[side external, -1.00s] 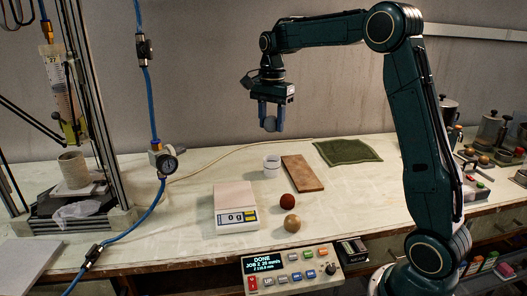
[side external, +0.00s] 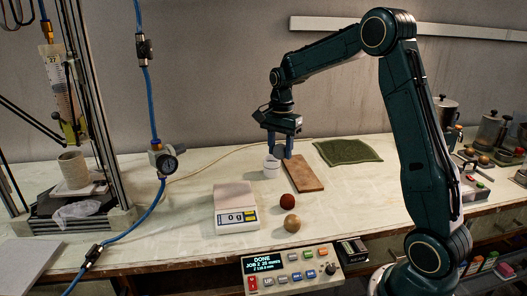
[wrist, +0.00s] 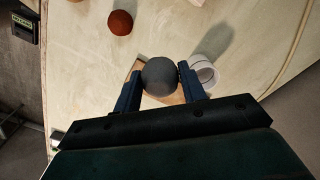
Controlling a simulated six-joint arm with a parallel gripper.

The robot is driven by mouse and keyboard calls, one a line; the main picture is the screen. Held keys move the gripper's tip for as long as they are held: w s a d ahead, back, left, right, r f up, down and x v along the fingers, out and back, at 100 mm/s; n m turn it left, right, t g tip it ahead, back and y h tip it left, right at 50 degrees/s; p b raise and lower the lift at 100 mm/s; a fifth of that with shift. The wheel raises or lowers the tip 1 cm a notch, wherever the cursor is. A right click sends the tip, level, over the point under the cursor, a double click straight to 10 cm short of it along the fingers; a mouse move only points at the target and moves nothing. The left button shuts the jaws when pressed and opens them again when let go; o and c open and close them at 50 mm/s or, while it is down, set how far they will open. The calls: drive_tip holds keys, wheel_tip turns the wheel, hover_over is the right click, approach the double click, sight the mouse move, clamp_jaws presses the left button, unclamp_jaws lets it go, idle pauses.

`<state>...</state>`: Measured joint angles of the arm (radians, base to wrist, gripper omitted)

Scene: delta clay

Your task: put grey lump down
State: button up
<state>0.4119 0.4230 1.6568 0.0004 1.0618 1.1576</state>
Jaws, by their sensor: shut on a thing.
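My gripper (side external: 280,153) is shut on the grey lump, a round dark-grey ball (wrist: 160,77) held between the two blue fingers in the wrist view. In the side view the lump is hard to make out between the fingers. My gripper points down near the left end of the wooden board (side external: 306,176), close beside the white cup (side external: 271,170). In the wrist view the lump covers part of the board, and the cup (wrist: 203,72) is just right of the right finger. I cannot tell whether the lump touches the board.
A scale (side external: 235,203) reading 0 g, a red-brown ball (side external: 287,201) and a tan ball (side external: 292,223) are nearer the front. A green cloth (side external: 347,151) lies behind to the right. A control box (side external: 293,268) sits at the front edge.

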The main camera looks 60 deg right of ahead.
hover_over(279, 191)
wheel_tip(279, 191, down, 8)
drive_tip(key=shift+a+r, duration=0.15)
drive_tip(key=shift+r, duration=0.05)
drive_tip(key=shift+f, duration=0.15)
drive_tip(key=shift+f, duration=2)
drive_tip(key=shift+f, duration=0.1)
drive_tip(key=o, duration=1)
wheel_tip(279, 191, up, 12)
drive_tip(key=shift+r, duration=0.1)
